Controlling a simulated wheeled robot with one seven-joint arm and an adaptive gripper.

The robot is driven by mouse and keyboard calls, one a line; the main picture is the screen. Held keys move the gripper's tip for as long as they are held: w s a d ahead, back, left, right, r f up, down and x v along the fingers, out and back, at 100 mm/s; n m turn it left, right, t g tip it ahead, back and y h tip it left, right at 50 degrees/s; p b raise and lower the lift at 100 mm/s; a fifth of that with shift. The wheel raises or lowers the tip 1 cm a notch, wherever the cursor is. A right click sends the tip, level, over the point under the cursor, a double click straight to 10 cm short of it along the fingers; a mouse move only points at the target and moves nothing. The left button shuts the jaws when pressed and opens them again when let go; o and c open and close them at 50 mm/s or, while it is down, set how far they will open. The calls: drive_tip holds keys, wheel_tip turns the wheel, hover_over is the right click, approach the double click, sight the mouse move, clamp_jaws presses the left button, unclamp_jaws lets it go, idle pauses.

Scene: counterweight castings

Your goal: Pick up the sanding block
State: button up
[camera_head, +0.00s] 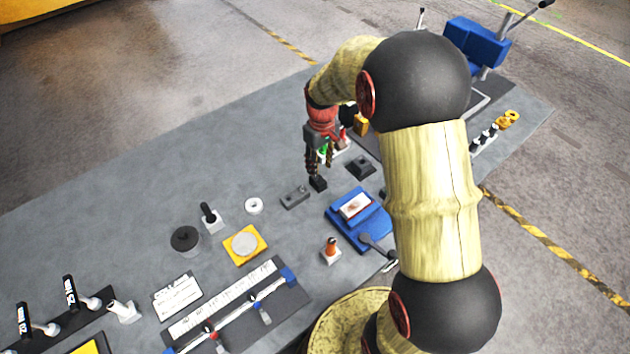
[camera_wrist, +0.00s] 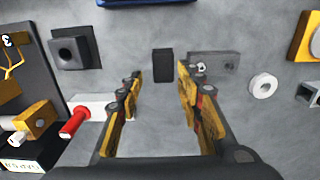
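A small dark block (camera_head: 318,184), which I take to be the sanding block, lies on the grey table under my gripper. In the wrist view the dark block (camera_wrist: 163,64) lies ahead of the fingertips, between their lines. My gripper (camera_head: 318,168) points down close above it. In the wrist view my gripper (camera_wrist: 159,72) is open, with its two yellow fingers apart and nothing held between them. The exact gap between fingertips and block cannot be told.
A grey plate with holes (camera_head: 295,197) and a dark square piece with a hole (camera_head: 360,167) flank the block. A white ring (camera_head: 253,206), blue device (camera_head: 343,223) and red-handled tool (camera_wrist: 74,122) are nearby. The table's far left is clear.

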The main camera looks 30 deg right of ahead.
sight(318, 183)
drive_tip(key=f, duration=0.2)
drive_tip(key=f+b, duration=0.1)
drive_tip(key=f, duration=0.4)
drive_tip(key=shift+w+a+f+b, duration=0.3)
drive_tip(key=shift+f, duration=0.1)
drive_tip(key=c, duration=0.4)
clamp_jaws()
